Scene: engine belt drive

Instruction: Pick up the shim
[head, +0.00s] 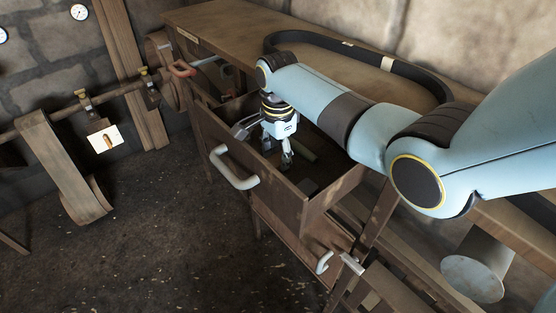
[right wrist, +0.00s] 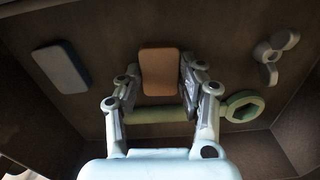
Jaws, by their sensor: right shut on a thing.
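My right gripper (head: 286,158) reaches down into the open drawer (head: 318,190). In the right wrist view my right gripper (right wrist: 159,85) has its two fingers on either side of a small copper-brown rectangular piece (right wrist: 160,70), apparently the shim, and is shut on it. The shim cannot be made out clearly in the head view. I cannot tell whether it is clear of the drawer floor. My left gripper is not in view.
In the right wrist view, a green spanner (right wrist: 241,106) lies across behind the fingers. A blue-grey block (right wrist: 61,65) lies left and a grey wing-shaped part (right wrist: 276,55) right. Drawer walls surround the gripper. A black belt (head: 420,78) lies on the bench (head: 222,22).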

